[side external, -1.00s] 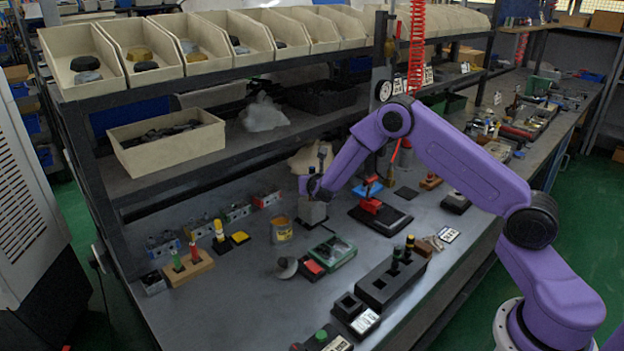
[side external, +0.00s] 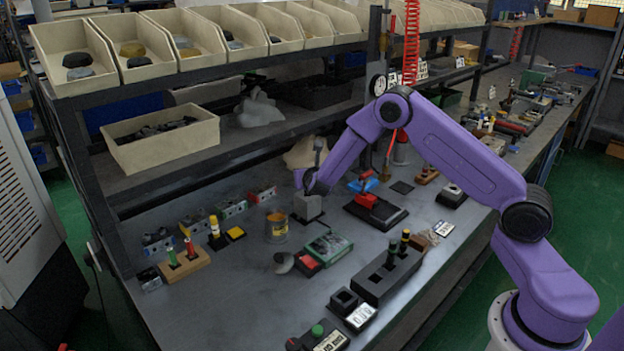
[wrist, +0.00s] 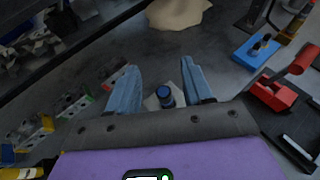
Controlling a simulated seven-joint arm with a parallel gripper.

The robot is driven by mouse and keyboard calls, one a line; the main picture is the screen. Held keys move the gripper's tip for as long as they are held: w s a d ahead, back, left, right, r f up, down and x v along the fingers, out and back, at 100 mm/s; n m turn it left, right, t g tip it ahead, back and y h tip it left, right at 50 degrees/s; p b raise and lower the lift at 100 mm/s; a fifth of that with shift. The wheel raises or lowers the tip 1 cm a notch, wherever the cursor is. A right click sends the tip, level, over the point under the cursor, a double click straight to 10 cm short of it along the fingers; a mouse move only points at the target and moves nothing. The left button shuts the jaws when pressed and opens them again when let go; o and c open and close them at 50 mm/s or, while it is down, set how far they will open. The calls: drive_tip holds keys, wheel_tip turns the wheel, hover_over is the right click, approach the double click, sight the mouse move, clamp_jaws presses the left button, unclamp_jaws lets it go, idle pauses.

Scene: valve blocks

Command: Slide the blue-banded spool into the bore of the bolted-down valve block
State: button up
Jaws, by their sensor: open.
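My gripper (side external: 308,190) is low over a grey block (side external: 307,208) standing on a dark base, which looks like the bolted-down valve block. In the wrist view my gripper (wrist: 162,64) has its two blue-grey fingers apart. Between them, touching neither, stands a short dark cylinder with a blue top (wrist: 164,92), which looks like the blue-banded spool. It stands at the pale top of the block (wrist: 150,103). How deep it sits in the bore cannot be told. In the side view the spool is hidden.
A red vise (side external: 372,203) on a black plate stands right of the block, with a blue fixture (side external: 362,184) behind it. A yellow tin (side external: 276,228) is to the left. A black rack (side external: 378,283) holding spools is in front. Shelf posts and bins rise behind.

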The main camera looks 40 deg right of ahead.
drive_tip(key=v, duration=1.1)
drive_tip(key=s+a+r+m+g+y, duration=0.2)
drive_tip(key=s+m, duration=0.3)
drive_tip(key=s, duration=0.8)
drive_tip(key=s+a+r+m+g+y, duration=0.2)
drive_tip(key=s+a+m+g+y, duration=0.1)
drive_tip(key=s, duration=1.1)
drive_tip(key=s+a+r+m+g+y, duration=0.2)
drive_tip(key=s+m+g, duration=0.4)
drive_tip(key=s, duration=0.8)
drive_tip(key=a+r+m, duration=0.1)
drive_tip(key=m, duration=0.1)
drive_tip(key=shift+a+m+y, duration=0.3)
drive_tip(key=shift+a+y, duration=0.1)
